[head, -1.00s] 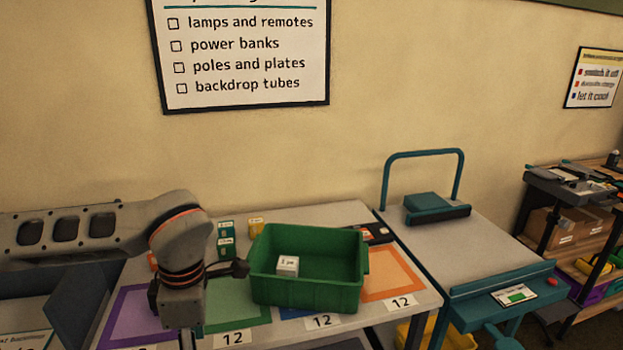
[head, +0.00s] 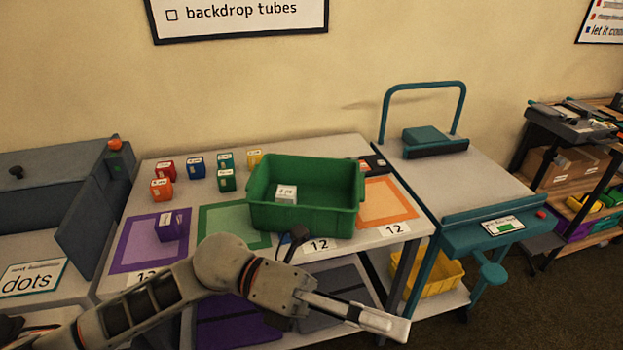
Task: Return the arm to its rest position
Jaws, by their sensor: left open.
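My left arm comes in from the lower left, low in front of the table. My left gripper (head: 382,321) is at its right end, in front of the table's front edge and below the green bin (head: 305,221). It is open, seen side-on, and I see nothing held in it. The green bin stands on the table with a white box (head: 286,194) inside. A purple box (head: 173,226) sits on the purple-framed square (head: 125,255). My right gripper is not in view.
Several small coloured boxes, such as a red one (head: 166,171) and a blue one (head: 196,167), stand at the table's back left. A teal-framed bench (head: 470,185) adjoins on the right. A yellow bin (head: 440,272) sits on a lower shelf. Floor space is clear at lower right.

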